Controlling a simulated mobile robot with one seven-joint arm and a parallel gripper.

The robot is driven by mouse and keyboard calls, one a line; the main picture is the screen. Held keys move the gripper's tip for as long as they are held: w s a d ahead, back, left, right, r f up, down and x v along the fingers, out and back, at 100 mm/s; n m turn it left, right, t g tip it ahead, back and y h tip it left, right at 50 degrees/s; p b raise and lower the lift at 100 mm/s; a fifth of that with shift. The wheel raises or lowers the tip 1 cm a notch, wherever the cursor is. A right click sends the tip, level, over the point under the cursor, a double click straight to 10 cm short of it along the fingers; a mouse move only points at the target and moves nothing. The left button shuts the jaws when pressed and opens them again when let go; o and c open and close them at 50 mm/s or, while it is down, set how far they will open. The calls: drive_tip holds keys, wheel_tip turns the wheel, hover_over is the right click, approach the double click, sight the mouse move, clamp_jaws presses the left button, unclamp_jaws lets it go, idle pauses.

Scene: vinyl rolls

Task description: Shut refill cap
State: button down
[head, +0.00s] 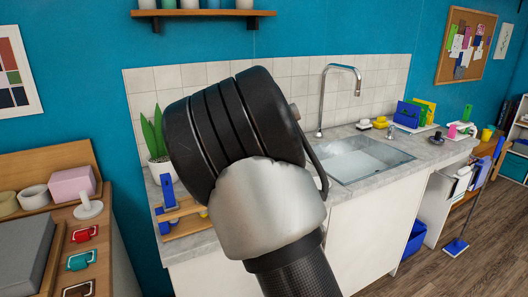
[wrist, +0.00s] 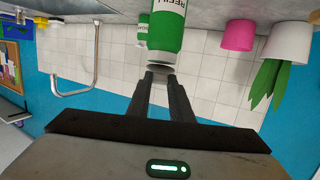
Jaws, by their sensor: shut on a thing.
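The wrist view is upside down. In it, a green bottle (wrist: 168,36) with a white label reading "REFILL" stands on the counter. The grey refill cap (wrist: 157,62) is at its top, between my fingertips. My gripper (wrist: 160,72) is shut on the cap, and its fingers partly hide it. In the head view my own arm fills the middle and hides the bottle, the cap and my gripper.
A second green-and-white bottle (wrist: 142,30) stands near the refill bottle. A pink pot (wrist: 238,36) and a plant in a white pot (wrist: 288,42) are beside it. The sink (head: 362,158) and tall faucet (head: 322,100) lie right of my arm. A tiled wall (head: 290,75) is behind.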

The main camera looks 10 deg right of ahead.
idle(0.3)
drive_tip(key=c, duration=1.6)
unclamp_jaws()
drive_tip(key=shift+o, duration=0.2)
drive_tip(key=shift+r, duration=0.1)
drive_tip(key=p+v, duration=0.3)
drive_tip(key=v, duration=1.4)
drive_tip(key=shift+s, duration=0.2)
drive_tip(key=shift+d, duration=0.1)
